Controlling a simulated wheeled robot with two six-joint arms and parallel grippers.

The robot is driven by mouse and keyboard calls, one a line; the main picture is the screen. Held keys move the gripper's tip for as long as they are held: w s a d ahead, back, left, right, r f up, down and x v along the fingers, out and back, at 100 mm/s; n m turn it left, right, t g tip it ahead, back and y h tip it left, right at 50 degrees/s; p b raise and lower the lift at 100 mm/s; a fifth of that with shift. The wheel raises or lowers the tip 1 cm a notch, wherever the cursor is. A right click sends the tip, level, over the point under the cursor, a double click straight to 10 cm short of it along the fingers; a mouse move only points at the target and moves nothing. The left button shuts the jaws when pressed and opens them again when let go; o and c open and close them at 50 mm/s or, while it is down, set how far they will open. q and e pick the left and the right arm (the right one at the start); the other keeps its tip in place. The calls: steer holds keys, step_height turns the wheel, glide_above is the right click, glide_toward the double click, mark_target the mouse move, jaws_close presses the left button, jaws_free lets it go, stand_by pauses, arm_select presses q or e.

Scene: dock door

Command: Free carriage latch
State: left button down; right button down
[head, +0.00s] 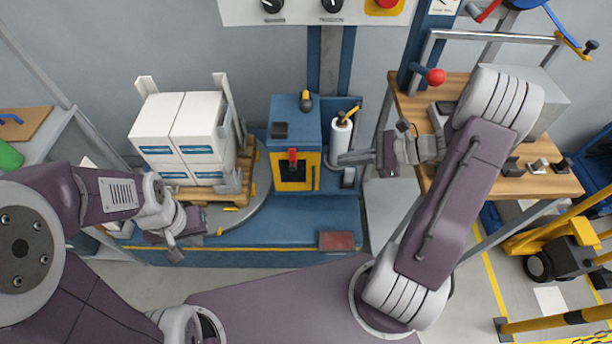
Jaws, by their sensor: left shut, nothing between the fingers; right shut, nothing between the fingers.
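The blue carriage (295,118) stands at the foot of the mast (331,62). Its front has a yellow-framed dark panel (293,181) with a red lever (292,158). A black and yellow knob (306,100) sits on its top. To its right is a white film roll (342,137) with a yellow handle (349,113) above. I cannot tell which part is the latch. My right gripper (343,159) is shut and empty beside the film roll's lower part; I cannot tell whether they touch. My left gripper (175,252) is shut and empty, low at the front left, near the turntable edge.
White cartons (180,130) stand on a wooden pallet (212,196) on the grey turntable (262,185), left of the carriage. A wooden bench (545,181) with small items is at right. A control panel (310,8) hangs above. A yellow truck (548,238) stands far right.

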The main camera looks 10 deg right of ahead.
steer(key=shift+s+d+f, duration=0.2)
steer(key=shift+d+f, duration=0.1)
steer(key=shift+d, duration=0.2)
steer(key=b, duration=0.3)
glide_toward(292, 160)
steer(key=a+f, duration=0.4)
steer(key=a, duration=0.1)
steer(key=shift+r, duration=0.15)
